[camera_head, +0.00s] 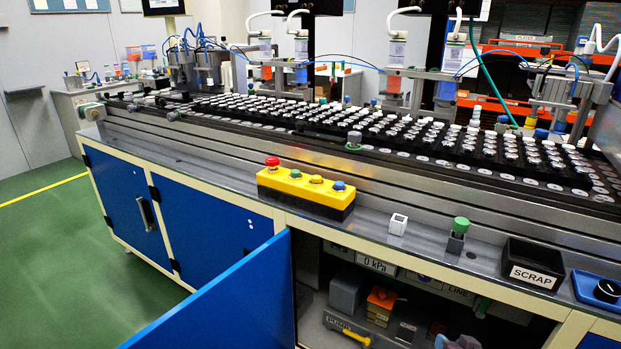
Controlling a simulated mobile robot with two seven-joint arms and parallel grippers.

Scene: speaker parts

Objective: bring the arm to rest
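Neither of my grippers shows in the head view, and no arm crosses the picture. The long workbench (185,152) stands in front of me. Rows of small speaker parts (400,126) with pale tops sit on the dark conveyor bed along it. On the front ledge are a yellow button box (305,184) with a red mushroom button, a small white block (398,224), a dark holder with a green cap (459,235), and a black bin marked SCRAP (533,264).
A blue cabinet door (225,302) stands open towards me, with a grey case (368,330) and boxes inside. The green floor (75,265) at the left is clear.

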